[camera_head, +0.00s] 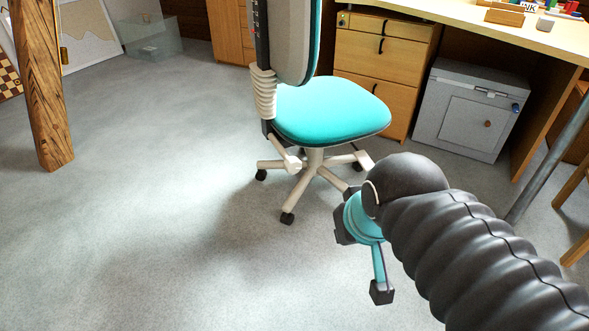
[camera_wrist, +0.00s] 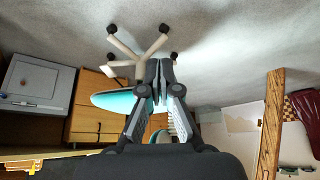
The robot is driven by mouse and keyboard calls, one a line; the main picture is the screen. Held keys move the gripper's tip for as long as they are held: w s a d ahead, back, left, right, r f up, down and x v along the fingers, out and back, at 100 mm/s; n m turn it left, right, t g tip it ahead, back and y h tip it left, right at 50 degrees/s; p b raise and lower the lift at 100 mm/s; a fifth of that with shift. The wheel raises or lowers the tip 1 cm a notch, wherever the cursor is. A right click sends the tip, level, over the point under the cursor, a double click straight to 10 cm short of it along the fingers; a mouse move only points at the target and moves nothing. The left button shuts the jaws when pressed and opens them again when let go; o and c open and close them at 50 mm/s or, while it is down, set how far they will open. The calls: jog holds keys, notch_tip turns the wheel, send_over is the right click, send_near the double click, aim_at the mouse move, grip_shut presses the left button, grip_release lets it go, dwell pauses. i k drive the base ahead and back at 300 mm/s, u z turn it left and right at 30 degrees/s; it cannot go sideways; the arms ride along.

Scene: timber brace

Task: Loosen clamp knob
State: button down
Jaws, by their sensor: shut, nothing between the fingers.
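I cannot make out a clamp or its knob in either view. A timber post (camera_head: 42,85) stands at the left of the head view, slightly tilted. It also shows at the right of the wrist view (camera_wrist: 272,125), where the room appears upside down. My gripper (camera_wrist: 160,92) is shut and empty in the wrist view, its fingers in front of the office chair. The post is well apart from it. In the head view my dark arm comes in from the lower right, and the fingers cannot be made out clearly.
A turquoise office chair (camera_head: 330,110) on castors stands just beyond my arm. Behind it are a wooden drawer unit (camera_head: 375,65), a grey cabinet (camera_head: 468,110) and a desk (camera_head: 480,25). A clear box (camera_head: 152,38) sits at the back left. The grey floor at left is clear.

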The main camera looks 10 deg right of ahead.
aim_at(292, 164)
jog(key=z, duration=1.4)
jog(key=k, duration=0.4)
jog(key=u, duration=1.2)
